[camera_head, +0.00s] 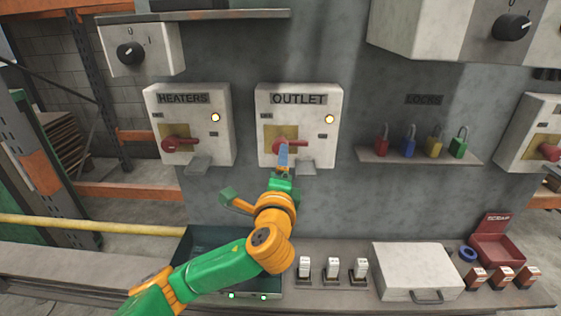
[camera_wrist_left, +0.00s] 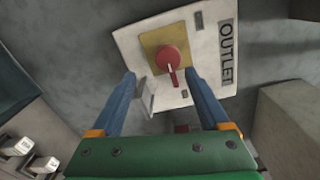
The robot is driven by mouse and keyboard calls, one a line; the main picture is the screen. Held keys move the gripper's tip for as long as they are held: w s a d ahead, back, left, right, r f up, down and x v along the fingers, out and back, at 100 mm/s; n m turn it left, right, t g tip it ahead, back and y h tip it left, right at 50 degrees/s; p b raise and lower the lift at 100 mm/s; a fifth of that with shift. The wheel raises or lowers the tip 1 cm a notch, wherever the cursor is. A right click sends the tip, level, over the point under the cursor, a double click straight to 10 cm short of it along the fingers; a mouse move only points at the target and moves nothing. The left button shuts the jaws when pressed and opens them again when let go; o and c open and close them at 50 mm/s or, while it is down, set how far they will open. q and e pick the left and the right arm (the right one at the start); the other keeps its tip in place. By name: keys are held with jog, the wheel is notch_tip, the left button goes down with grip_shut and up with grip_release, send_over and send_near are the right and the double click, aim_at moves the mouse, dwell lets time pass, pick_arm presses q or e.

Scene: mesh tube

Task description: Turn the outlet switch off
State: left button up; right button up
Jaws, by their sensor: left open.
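The outlet box (camera_head: 325,150) is a white panel labelled OUTLET, fixed to the grey wall in the middle of the head view. Its red rotary switch (camera_head: 298,144) sits on a yellow plate with its handle pointing right. A yellow light (camera_head: 330,119) on the box is lit. My left gripper (camera_head: 283,150) is in front of the switch and covers part of it. In the left wrist view, its two blue fingers (camera_wrist_left: 160,76) are apart, and the red switch (camera_wrist_left: 171,62) shows between and beyond their tips. I cannot tell whether they touch it. My right gripper is not in view.
The similar heaters box (camera_head: 225,150) with its red switch is to the left. A shelf (camera_head: 420,157) with several coloured padlocks is to the right. A white case (camera_head: 415,268) and several small items stand on the bench below. A small grey ledge (camera_head: 300,168) projects under the outlet box.

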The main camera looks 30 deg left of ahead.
aim_at(290, 145)
pick_arm(q)
jog(key=shift+y, duration=0.3)
jog(key=p+x, duration=0.1)
jog(key=x, duration=0.1)
jog(key=r+x, duration=0.1)
jog(key=x, duration=0.1)
jog(key=p+x, duration=0.1)
jog(key=x, duration=0.2)
jog(key=shift+a+r+p, duration=0.15)
jog(key=shift+p, duration=0.2)
jog(key=shift+c, duration=0.9)
jog(key=shift+s, duration=0.1)
grip_shut()
